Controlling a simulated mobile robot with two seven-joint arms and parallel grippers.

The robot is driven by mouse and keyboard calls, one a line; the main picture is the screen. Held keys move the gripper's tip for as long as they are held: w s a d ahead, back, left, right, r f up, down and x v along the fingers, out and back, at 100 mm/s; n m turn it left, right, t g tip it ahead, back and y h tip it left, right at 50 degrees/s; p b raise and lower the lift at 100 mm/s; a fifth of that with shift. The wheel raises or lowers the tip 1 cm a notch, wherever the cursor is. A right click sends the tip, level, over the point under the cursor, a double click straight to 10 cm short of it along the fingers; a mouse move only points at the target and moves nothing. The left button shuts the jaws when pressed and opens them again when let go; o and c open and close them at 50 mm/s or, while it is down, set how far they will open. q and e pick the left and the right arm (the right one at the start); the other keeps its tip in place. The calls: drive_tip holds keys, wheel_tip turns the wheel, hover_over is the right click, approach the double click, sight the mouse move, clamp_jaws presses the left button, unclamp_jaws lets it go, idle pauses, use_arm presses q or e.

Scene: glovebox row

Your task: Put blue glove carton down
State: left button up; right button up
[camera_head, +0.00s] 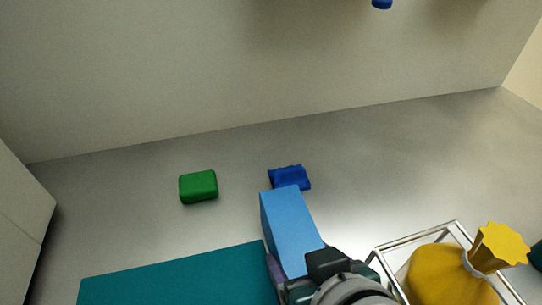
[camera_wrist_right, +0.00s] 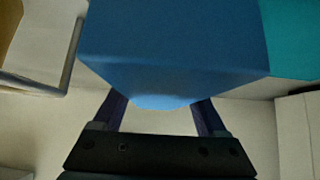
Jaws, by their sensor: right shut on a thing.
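The blue glove carton (camera_head: 287,225) is a light blue box in the lower middle of the head view. My right gripper (camera_head: 297,272) is shut on its near end. In the right wrist view the carton (camera_wrist_right: 175,45) fills the upper middle, between the two fingers of my right gripper (camera_wrist_right: 160,112). The carton appears held above the floor, and its far end overlaps the view of a dark blue item. My left gripper is not in view.
A green block (camera_head: 198,187) and a crumpled dark blue item (camera_head: 290,178) lie on the grey floor. A teal surface (camera_head: 180,278) is at lower left. A metal-framed stand (camera_head: 412,240) with a yellow tied bag (camera_head: 448,275) is at lower right. Floor right of the dark blue item is clear.

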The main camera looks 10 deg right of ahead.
clamp_jaws()
drive_tip(key=shift+r, duration=0.1)
